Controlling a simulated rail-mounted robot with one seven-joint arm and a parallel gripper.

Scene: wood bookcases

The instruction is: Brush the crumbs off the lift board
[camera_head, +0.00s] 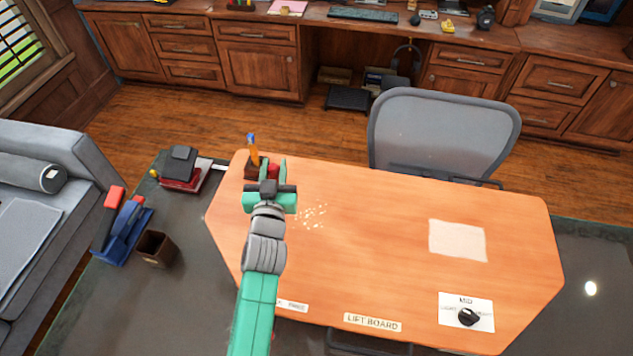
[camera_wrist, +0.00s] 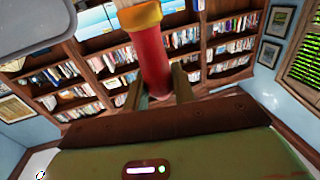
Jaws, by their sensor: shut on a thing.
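The lift board (camera_head: 370,275) is an orange wood panel with clipped corners and a "LIFT BOARD" label on its near edge. Pale crumbs (camera_head: 313,216) lie scattered on its left half. My gripper (camera_head: 272,168) is over the board's far left part, left of and beyond the crumbs. It is shut on a red cylinder (camera_wrist: 153,62) with an orange-yellow end, which shows between the fingers in the wrist view. Only a little red shows in the head view, so I cannot tell if this is a brush handle. Any bristles are hidden.
A small brown holder (camera_head: 253,172) with orange and blue items stands close left of my gripper. A pale square (camera_head: 458,240) and a dial plate (camera_head: 482,304) are on the board's right. A brown cup (camera_head: 155,249) and stapler-like items stand left. A chair (camera_head: 440,130) is behind.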

